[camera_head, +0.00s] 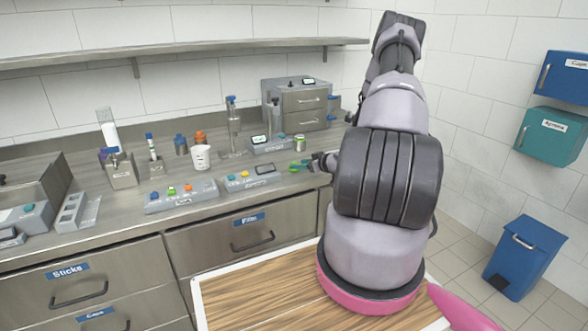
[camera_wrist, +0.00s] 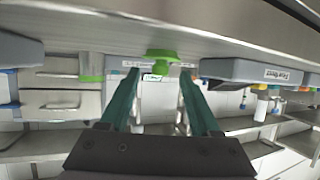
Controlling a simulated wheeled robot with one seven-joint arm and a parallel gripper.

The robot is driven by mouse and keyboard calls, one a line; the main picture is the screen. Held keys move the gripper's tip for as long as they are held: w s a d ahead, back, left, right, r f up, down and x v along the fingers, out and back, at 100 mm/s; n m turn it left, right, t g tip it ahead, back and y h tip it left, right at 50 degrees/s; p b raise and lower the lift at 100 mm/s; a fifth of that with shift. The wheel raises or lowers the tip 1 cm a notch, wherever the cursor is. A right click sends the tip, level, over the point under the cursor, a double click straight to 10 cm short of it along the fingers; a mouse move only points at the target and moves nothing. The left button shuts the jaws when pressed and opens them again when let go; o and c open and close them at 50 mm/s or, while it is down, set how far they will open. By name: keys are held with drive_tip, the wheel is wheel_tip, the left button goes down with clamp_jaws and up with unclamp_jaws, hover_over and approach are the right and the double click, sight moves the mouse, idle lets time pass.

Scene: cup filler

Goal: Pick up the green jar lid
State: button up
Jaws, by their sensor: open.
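The green jar lid (camera_head: 299,165) lies on the steel counter, close to the tip of my gripper (camera_head: 315,162) in the head view. In the wrist view, which looks upside down, the lid (camera_wrist: 161,56) is a green disc with a knob against the counter surface. It shows between and slightly beyond the two teal fingers of my gripper (camera_wrist: 158,78). The fingers are open, with nothing held between them. A gap shows on both sides of the lid, and I see no contact.
A small jar with a green band (camera_head: 299,144) stands behind the lid. A grey button box (camera_head: 250,180) is to the left, and a drawer unit (camera_head: 300,105) stands at the back. A white beaker (camera_head: 200,157) and several holders stand further left. The counter's front edge is close.

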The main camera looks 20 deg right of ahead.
sight(296, 163)
drive_tip(key=x, duration=0.4)
drive_tip(key=shift+w+a, duration=0.1)
drive_tip(key=shift+w, duration=0.2)
clamp_jaws()
